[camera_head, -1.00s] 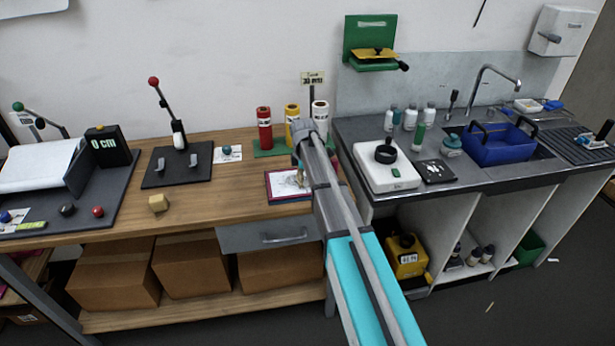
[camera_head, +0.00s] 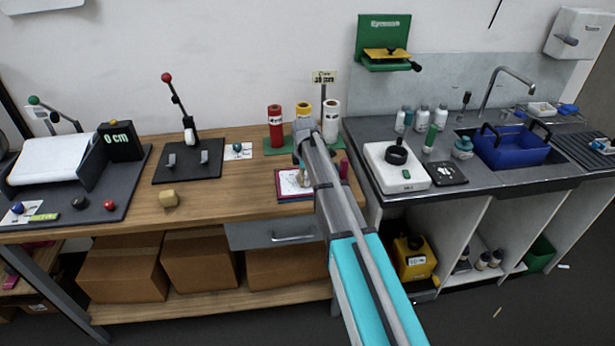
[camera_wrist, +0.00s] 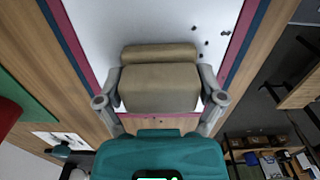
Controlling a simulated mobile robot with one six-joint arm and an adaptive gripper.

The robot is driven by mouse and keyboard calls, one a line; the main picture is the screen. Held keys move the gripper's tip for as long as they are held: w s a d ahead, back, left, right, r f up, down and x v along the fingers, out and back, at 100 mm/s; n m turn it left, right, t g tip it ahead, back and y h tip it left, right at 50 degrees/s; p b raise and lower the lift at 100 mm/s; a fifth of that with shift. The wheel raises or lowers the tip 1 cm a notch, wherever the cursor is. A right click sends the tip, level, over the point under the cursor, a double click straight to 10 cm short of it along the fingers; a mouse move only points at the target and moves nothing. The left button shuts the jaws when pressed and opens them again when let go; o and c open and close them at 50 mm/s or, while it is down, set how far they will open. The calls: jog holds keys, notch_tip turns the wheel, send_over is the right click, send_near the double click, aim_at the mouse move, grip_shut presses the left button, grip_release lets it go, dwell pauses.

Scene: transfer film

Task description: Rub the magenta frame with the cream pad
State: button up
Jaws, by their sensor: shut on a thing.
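The magenta frame (camera_wrist: 97,129) borders a white, dark-speckled sheet in the wrist view, with a dark blue edge outside it. In the head view the framed sheet (camera_head: 287,184) lies on the wooden bench, partly hidden by my arm. My gripper (camera_wrist: 160,84) is shut on the cream pad (camera_wrist: 158,88), a tan block with a second block-like part beyond it, one finger on each side. The pad is over the white sheet, between the frame's two long sides. I cannot tell whether it touches the sheet. In the head view my arm mostly hides the gripper.
Red (camera_head: 275,125), yellow and white rolls stand behind the frame on a green mat. A grey sink counter with a white scale (camera_head: 396,172) is right. Bare bench lies left of the frame.

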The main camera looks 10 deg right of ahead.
aim_at(288, 183)
jog(key=shift+a, duration=1.3)
jog(key=shift+a, duration=0.1)
jog(key=shift+a, duration=1.7)
jog(key=shift+f, duration=0.15)
jog(key=shift+s, duration=0.1)
jog(key=shift+d, duration=0.1)
jog(key=shift+c, duration=0.5)
jog(key=shift+d, duration=1.75)
jog(key=shift+d, duration=0.1)
